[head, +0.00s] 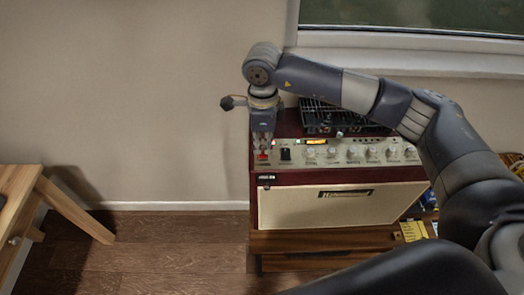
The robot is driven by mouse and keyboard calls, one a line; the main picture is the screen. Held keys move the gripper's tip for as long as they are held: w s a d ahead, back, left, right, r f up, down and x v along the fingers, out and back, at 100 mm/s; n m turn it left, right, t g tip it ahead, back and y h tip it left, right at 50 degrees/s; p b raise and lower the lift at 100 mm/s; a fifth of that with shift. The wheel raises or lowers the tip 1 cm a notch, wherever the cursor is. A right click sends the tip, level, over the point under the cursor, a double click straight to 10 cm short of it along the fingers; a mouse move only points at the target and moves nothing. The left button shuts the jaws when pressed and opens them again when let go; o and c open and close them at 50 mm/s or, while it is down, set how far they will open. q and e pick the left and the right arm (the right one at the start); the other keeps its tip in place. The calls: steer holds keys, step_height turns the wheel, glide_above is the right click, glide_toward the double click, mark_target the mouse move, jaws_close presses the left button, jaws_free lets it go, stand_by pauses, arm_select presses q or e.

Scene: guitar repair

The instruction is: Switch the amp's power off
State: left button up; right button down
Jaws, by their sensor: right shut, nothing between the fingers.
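The amp (338,207) is a dark red cabinet with a cream grille, standing on a wooden stand against the wall. Its control panel (340,153) faces up, with a row of knobs on the right, a black switch (285,154) and a red switch (262,157) at the left end. A small red light glows near the switches, and an orange-yellow display is lit. My right gripper (263,148) is shut and points down right over the red switch. Whether it touches the switch, and which way the switch is set, I cannot tell. My left gripper is not in view.
A black wire rack or tray (335,117) sits on top of the amp behind the panel. A wooden table (17,207) with a splayed leg stands at far left. A yellow note (413,231) is at the stand's right. The floor (155,250) between is clear.

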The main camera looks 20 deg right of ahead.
mark_target(263, 156)
steer(key=shift+f+b, duration=1.1)
steer(key=shift+f, duration=0.05)
stand_by(0.9)
steer(key=shift+r, duration=0.1)
steer(key=shift+r+p, duration=0.4)
steer(key=shift+r, duration=0.25)
steer(key=shift+r+p, duration=1)
steer(key=shift+r, duration=1.85)
steer(key=shift+f, duration=0.1)
